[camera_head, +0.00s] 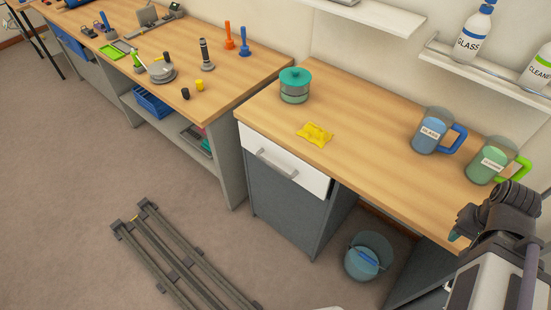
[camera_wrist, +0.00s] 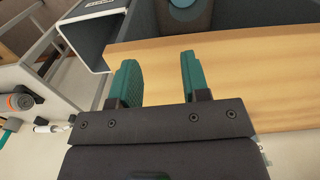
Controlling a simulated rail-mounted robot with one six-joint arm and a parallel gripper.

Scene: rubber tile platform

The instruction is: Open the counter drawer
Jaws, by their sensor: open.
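The counter drawer (camera_head: 281,160) has a white front with a grey bar handle (camera_head: 277,164). It sits under the left end of the wooden counter (camera_head: 375,139), above a dark grey cabinet. The drawer front looks flush with the counter, so it appears shut. My gripper (camera_wrist: 156,78) shows in the wrist view with two teal fingers apart and nothing between them. In the head view my arm is at the lower right, well away from the drawer. The drawer handle cannot be made out in the wrist view.
On the counter stand a teal-lidded pot (camera_head: 294,86), a yellow cloth (camera_head: 315,133), a blue jug (camera_head: 433,131) and a green jug (camera_head: 493,161). A bucket (camera_head: 368,257) stands under the counter. A rail (camera_head: 175,260) lies on the floor.

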